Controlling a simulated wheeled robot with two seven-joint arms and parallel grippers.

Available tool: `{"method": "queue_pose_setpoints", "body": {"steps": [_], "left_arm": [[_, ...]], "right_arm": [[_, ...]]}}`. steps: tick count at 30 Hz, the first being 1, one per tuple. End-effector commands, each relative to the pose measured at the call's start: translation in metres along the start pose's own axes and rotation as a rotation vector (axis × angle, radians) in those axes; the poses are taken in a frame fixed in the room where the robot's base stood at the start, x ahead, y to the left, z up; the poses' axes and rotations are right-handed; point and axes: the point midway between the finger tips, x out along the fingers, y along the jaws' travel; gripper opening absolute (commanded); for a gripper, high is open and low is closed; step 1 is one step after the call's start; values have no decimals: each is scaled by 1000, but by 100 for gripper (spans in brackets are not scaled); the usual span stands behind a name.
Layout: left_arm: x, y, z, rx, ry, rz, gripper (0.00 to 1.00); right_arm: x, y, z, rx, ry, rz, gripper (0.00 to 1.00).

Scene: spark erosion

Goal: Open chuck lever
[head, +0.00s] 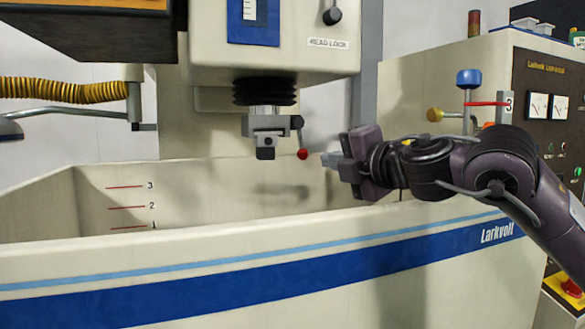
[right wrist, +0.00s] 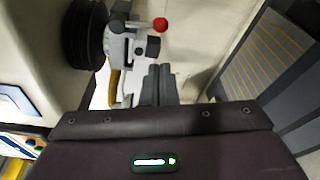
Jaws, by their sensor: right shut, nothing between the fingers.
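The chuck (head: 266,126) hangs under the machine head, below a black ribbed bellows. Its lever hangs down on its right side and ends in a red ball knob (head: 303,154). My right gripper (head: 328,159) is shut and empty, just right of the red knob in the head view, with a gap between them. In the right wrist view the shut fingers (right wrist: 158,84) point towards the chuck (right wrist: 122,45), and the red knob (right wrist: 160,24) shows beyond their tips. The fingers do not appear to touch the lever. My left gripper is not in view.
The machine head (head: 290,40) is above, and the black bellows (head: 264,92) joins it to the chuck. The tank's front wall (head: 200,270) runs below my right arm. A blue-knobbed post (head: 468,80) and a control cabinet (head: 545,100) stand at the right. A yellow hose (head: 60,91) is at the left.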

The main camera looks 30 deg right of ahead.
Motion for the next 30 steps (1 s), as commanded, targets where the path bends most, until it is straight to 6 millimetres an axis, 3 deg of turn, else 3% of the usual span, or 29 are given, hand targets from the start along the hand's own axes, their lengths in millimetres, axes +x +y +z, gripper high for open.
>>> {"method": "queue_pose_setpoints", "body": {"steps": [16,30], "left_arm": [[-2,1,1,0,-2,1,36],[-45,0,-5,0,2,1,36]], "right_arm": [[5,-2,0,0,1,-3,0],[63,-1,1,-3,-2,-8,0]]}}
